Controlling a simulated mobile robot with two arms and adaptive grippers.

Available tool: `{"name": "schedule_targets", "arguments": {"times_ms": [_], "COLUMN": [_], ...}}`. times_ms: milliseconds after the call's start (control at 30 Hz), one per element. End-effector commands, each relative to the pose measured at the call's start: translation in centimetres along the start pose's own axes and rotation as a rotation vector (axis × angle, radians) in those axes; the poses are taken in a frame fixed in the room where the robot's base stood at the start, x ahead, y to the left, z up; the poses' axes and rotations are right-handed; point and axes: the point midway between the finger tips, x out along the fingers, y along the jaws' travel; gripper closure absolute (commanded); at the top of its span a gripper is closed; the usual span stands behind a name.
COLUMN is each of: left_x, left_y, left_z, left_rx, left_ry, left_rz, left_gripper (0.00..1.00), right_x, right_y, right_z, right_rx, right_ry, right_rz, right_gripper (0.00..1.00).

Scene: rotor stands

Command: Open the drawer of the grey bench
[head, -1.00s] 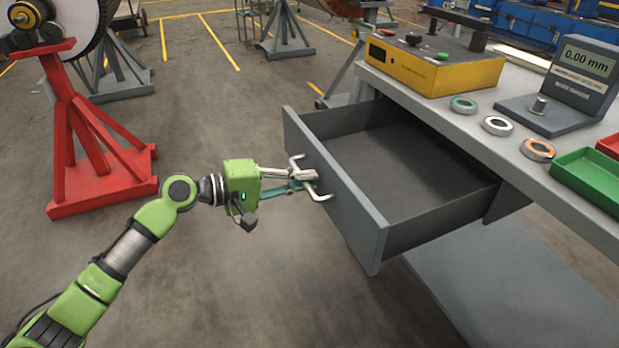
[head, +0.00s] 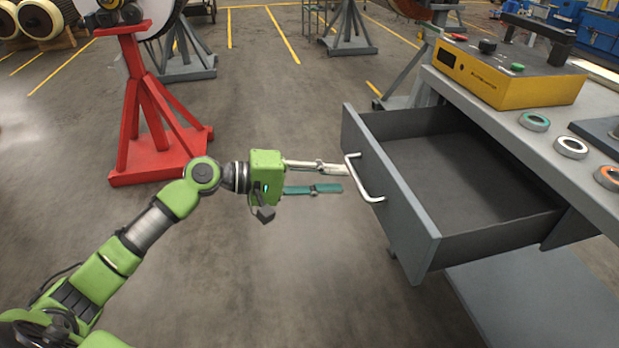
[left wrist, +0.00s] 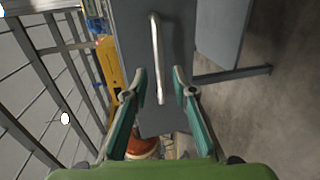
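The grey bench (head: 478,87) stands at the right in the head view. Its drawer (head: 395,200) is pulled well out and looks empty inside. A pale bar handle (head: 362,180) is on the drawer front. My left gripper (head: 344,179) is open, with its fingers spread and pointing at the drawer front beside the handle. In the left wrist view the handle (left wrist: 157,60) stands upright in the picture, its lower end between the two open fingertips (left wrist: 159,82). The fingers do not grip it. My right gripper is not in view.
A red stand (head: 150,120) is on the floor at the left. A lower grey shelf (head: 540,295) lies under the drawer.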

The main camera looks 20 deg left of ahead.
Motion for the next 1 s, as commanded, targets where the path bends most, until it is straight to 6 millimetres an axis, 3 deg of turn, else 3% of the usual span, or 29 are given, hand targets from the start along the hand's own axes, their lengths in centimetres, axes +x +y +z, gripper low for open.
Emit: {"name": "schedule_targets", "arguments": {"times_ms": [133,333,900,1000], "left_x": [-3.2,-5.5,-6.1,-5.8], "left_y": [-0.2,-0.1,0.0,-0.8], "left_z": [0.0,0.0,0.0,0.4], "left_rx": [0.0,-0.002,-0.001,0.009], "left_ry": [0.0,0.0,-0.001,-0.005], "left_rz": [-0.004,-0.002,-0.001,-0.014], "left_gripper": [0.75,0.75,0.75,0.75], "right_x": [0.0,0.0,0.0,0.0], "right_y": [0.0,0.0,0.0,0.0], "right_z": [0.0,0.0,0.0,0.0], "right_rx": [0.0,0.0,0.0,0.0], "right_ry": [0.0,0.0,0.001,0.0], "right_rz": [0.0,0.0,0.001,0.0], "right_gripper": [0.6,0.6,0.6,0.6]}}
